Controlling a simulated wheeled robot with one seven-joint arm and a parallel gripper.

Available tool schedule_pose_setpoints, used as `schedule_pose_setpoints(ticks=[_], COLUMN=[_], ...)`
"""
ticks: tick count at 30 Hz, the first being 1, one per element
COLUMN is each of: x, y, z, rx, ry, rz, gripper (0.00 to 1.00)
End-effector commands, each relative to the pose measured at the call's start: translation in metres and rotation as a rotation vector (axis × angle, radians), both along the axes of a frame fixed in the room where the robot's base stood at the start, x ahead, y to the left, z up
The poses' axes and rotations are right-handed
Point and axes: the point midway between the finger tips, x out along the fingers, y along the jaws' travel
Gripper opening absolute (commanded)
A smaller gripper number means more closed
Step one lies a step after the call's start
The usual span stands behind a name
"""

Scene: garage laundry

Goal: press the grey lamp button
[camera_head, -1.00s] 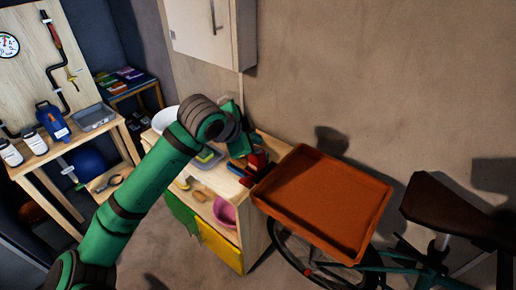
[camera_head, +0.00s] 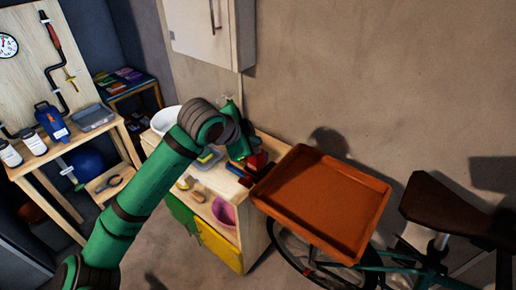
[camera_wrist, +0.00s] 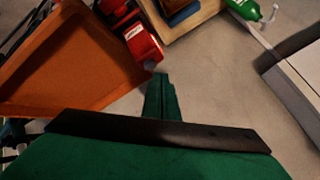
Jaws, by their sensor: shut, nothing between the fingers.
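My gripper (camera_wrist: 161,92) is shut and empty, its green fingers together in front of the bare wall in the wrist view. A small pale grey round piece (camera_wrist: 150,65) shows right by the fingertips. It may be the grey lamp button, but it is too small to be sure, and I cannot tell whether the fingers touch it. In the head view my arm reaches over the cabinet top, and its end hides the fingers and the spot in front of them. No lamp button can be made out there.
A red object (camera_wrist: 143,42) lies close to the left of the fingertips. An orange tray (camera_head: 325,205) stands right of the cabinet (camera_head: 222,247). A green bottle (camera_wrist: 245,9) is on the cabinet top. A white wall cabinet (camera_head: 205,35) hangs above. The wall to the right is clear.

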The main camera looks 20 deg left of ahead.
Motion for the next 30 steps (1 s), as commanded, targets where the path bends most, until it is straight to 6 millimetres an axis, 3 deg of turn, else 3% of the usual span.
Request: schedule_pose_setpoints(ticks=[30], x=[0.0003], y=[-0.0013], z=[-0.0074], rx=[0.0], ry=[0.001], rz=[-0.003], gripper=[0.0])
